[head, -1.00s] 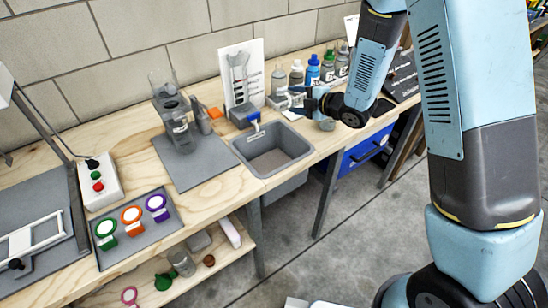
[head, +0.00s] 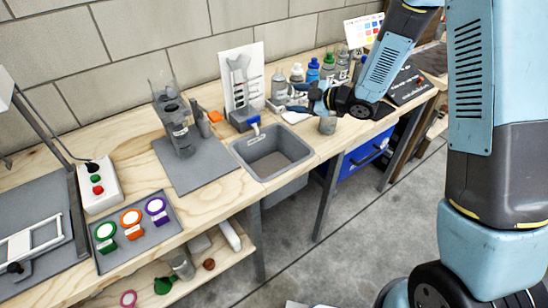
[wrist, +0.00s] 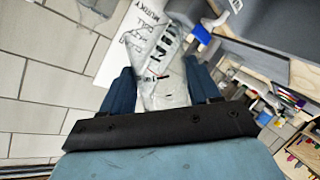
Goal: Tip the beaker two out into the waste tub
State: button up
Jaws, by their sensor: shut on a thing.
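The waste tub (head: 240,152) is a grey open basin set in the bench's front edge, with a small label on its back rim. My gripper (head: 297,98) is above the bench to the right of the tub, not over it. In the wrist view my gripper (wrist: 165,88) is shut on a clear, greyish beaker (wrist: 162,68) with dark markings, between its two blue fingers. I cannot read its label or tell how full it is. In the head view the held beaker is hard to make out among the fingers and bottles.
Several bottles (head: 313,70) stand at the back behind my gripper. A white board (head: 238,78) and a grey-blue fixture (head: 240,118) stand behind the tub. A clear vessel on a stand (head: 180,130) is left of it. A tray of coloured discs (head: 138,232) lies front left.

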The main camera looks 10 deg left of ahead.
aim_at(299, 97)
jog(key=shift+m, duration=0.4)
notch_tip(299, 97, down, 4)
jog(key=shift+f+b, duration=0.25)
jog(key=shift+b, duration=0.05)
jog(key=shift+m+g+y, duration=0.3)
jog(key=shift+m+g, duration=0.1)
jog(key=shift+m, duration=0.3)
jog(key=shift+w+d+r+b, duration=0.1)
jog(key=shift+w+r+b, duration=0.05)
jog(key=shift+r, duration=1.1)
jog(key=shift+w+d+r+b, duration=0.1)
jog(key=shift+w+r, duration=0.1)
jog(key=shift+r, duration=1.1)
jog(key=shift+w+r+b, duration=0.15)
jog(key=shift+r, duration=1.1)
jog(key=shift+w+d+m+g, duration=0.1)
jog(key=shift+w+m+g, duration=0.2)
jog(key=shift+m, duration=0.1)
jog(key=shift+w+d+r+m+g+y+b, duration=0.25)
jog(key=shift+w+r+m+y+b, duration=0.25)
jog(key=shift+m, duration=0.5)
jog(key=shift+w+f+m+g+b, duration=0.15)
jog(key=shift+f+m+b, duration=0.15)
jog(key=shift+f, duration=0.6)
jog(key=shift+w+f+m+g+b, duration=0.15)
jog(key=shift+f+m, duration=0.25)
jog(key=shift+f, duration=0.5)
jog(key=shift+s+r, duration=0.1)
jog(key=shift+r, duration=2.3)
